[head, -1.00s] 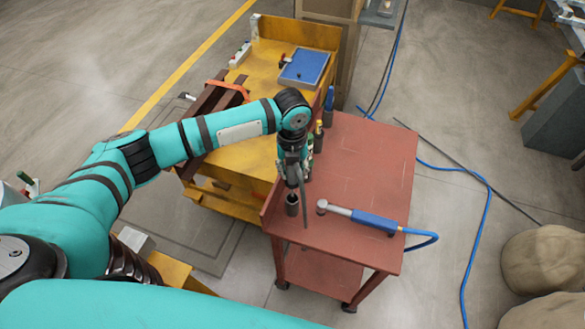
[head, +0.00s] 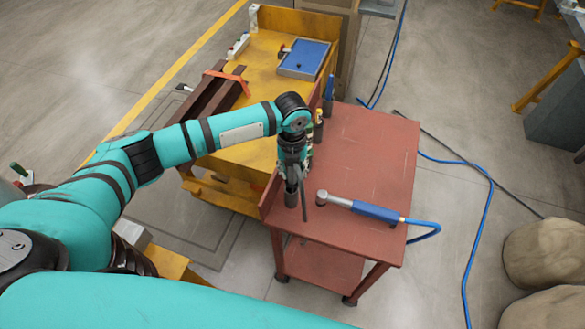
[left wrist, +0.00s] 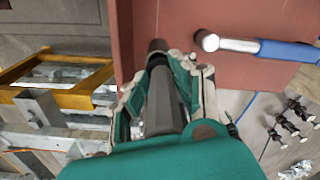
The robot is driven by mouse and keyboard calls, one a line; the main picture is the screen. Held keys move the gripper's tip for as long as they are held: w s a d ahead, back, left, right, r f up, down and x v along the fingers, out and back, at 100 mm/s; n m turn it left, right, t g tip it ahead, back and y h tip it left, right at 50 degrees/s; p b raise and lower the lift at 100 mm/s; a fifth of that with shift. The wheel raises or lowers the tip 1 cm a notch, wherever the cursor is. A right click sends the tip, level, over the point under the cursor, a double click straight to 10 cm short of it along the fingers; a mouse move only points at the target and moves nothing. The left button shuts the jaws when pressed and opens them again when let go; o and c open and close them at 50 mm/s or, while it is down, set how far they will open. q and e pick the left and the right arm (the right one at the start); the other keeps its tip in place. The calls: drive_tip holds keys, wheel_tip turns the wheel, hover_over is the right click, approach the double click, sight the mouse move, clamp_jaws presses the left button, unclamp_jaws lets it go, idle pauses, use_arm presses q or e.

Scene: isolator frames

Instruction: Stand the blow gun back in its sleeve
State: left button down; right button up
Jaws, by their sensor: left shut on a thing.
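My left gripper (head: 291,178) is shut on a dark, slim thing that I take to be the blow gun (head: 304,206); its thin dark rod points down over the cart's left edge. In the left wrist view the gripper (left wrist: 170,70) has its fingers on both sides of the long dark grey body (left wrist: 163,105). A dark round sleeve (head: 291,198) stands directly below the gripper, left of the rod. The gripper hides the sleeve's mouth, so I cannot tell whether any part is inside. My right gripper is out of view.
A hammer-shaped tool with a blue grip (head: 376,211) and blue hose lies on the red cart (head: 365,160), just right of the gripper. Other upright holders (head: 318,125) line the cart's left edge. A yellow bench (head: 235,155) stands behind.

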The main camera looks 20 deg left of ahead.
use_arm(q)
drive_tip(key=shift+f+b, duration=0.75)
drive_tip(key=shift+f, duration=0.75)
drive_tip(key=c, duration=1)
unclamp_jaws()
drive_tip(key=shift+r, duration=0.1)
drive_tip(key=shift+d+r, duration=0.15)
drive_tip(key=shift+r, duration=3.85)
drive_tip(key=shift+r, duration=0.1)
